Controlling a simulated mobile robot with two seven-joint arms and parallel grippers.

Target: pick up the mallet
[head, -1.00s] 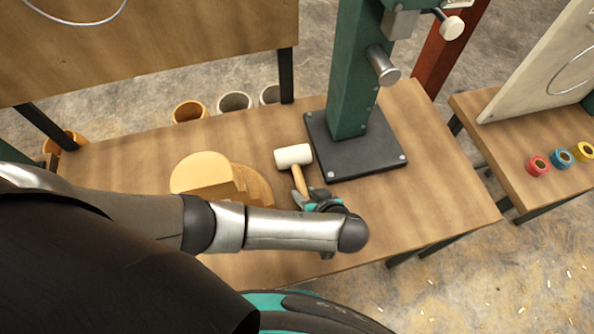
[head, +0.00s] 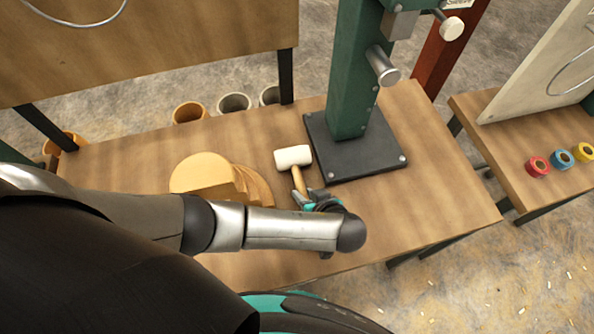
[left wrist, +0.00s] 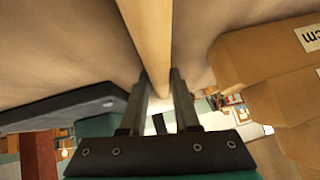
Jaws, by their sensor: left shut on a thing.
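The mallet has a white head (head: 293,157) and a light wooden handle (head: 299,180). It is over the wooden bench beside the dark base plate in the head view. My left gripper (head: 304,197) is shut on the handle. In the left wrist view the handle (left wrist: 152,45) runs down between the two fingers (left wrist: 159,97). The lower end of the handle is hidden by my gripper and arm in the head view. Whether the mallet touches the bench is hard to tell. My right gripper is not in view.
A green post on a dark base plate (head: 370,158) stands right of the mallet. Stacked wooden pieces (head: 207,175) lie to the left. The bench (head: 432,185) is clear at its right end. Red, blue and yellow rolls (head: 562,158) sit on another table.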

